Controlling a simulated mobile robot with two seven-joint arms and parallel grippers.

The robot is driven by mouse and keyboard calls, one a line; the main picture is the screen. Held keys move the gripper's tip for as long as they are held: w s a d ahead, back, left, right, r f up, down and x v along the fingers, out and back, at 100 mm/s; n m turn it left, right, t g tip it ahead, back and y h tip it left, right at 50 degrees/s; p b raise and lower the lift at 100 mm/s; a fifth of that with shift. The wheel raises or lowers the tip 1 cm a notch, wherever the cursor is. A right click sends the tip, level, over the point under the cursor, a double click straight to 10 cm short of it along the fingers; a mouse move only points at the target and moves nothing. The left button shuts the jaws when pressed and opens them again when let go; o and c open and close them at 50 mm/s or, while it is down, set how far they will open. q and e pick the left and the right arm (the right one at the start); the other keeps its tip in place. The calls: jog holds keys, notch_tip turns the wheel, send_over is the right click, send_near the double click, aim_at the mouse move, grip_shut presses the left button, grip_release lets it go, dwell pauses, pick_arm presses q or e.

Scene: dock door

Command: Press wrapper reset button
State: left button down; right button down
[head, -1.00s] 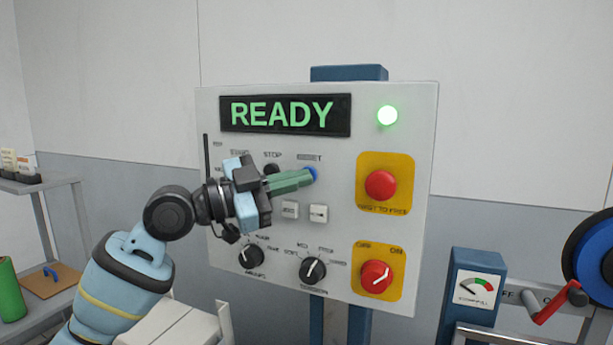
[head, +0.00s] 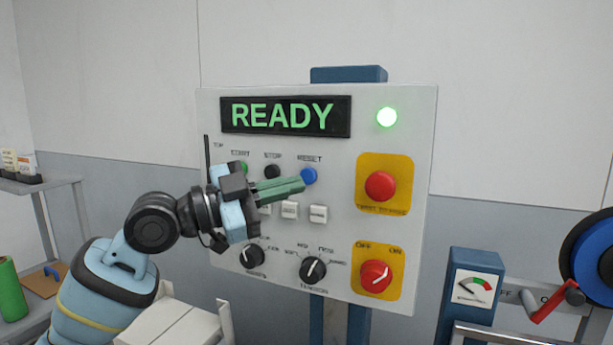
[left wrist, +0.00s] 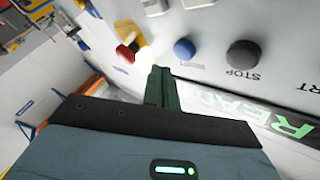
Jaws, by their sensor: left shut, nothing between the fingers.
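The blue RESET button (head: 309,176) is on the grey control panel (head: 330,235), right of the black STOP button (head: 272,171). In the left wrist view the blue button (left wrist: 184,49) stands clear of my green fingers. My left gripper (head: 303,185) is shut and empty, its fingertips just below and left of the blue button, apart from it. The display (head: 285,115) reads READY in green, and a green lamp (head: 387,116) is lit beside it. My right gripper is not in view.
The panel also holds a red mushroom button (head: 380,186) on yellow, a red OFF/ON switch (head: 376,274), white buttons (head: 318,214) and black knobs (head: 313,270). A gauge box (head: 477,287) and a red crank handle (head: 558,302) stand at the right.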

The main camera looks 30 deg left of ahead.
pick_arm(q)
jog(key=s, duration=0.3)
jog(key=shift+s+d, duration=0.1)
jog(key=shift+s, duration=0.2)
dwell(0.6)
